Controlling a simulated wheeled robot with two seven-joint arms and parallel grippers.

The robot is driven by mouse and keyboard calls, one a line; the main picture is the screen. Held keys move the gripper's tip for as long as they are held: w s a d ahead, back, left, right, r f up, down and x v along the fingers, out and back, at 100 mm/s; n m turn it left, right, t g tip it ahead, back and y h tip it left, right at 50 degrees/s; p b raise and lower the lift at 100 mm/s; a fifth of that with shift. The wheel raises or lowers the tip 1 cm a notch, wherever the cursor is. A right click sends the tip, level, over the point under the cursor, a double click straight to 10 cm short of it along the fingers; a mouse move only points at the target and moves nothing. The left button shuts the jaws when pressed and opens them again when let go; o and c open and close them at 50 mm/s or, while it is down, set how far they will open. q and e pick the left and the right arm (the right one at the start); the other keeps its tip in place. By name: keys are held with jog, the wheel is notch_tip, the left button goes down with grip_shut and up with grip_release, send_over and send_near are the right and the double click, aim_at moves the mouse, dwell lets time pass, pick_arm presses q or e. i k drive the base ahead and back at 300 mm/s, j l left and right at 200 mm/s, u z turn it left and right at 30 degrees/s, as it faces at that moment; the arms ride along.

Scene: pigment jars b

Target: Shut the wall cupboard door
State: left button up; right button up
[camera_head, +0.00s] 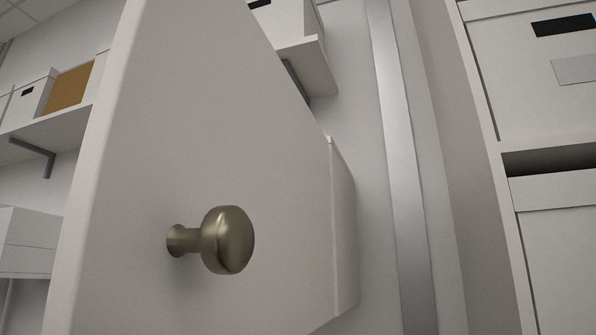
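The white cupboard door (210,110) fills the left and middle of the head view, very close to the camera. It stands open, its near edge at the left and its surface running back to the right. A round brass-coloured knob (228,240) sticks out from its lower part. A white panel (344,230) shows just behind the door's far edge and may be part of the cupboard body. The cupboard's inside is hidden. Neither of my grippers is in view.
A wall shelf (50,132) with boxes is at the left, with white boxes (30,242) below. Another shelf (310,68) is behind the door's top. A metallic vertical strip (400,150) runs right of the door. A shelving unit with white boxes (540,80) stands at the right.

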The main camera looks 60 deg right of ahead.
aim_at(199, 202)
jog(key=k+z, duration=0.1)
jog(key=z, duration=1.7)
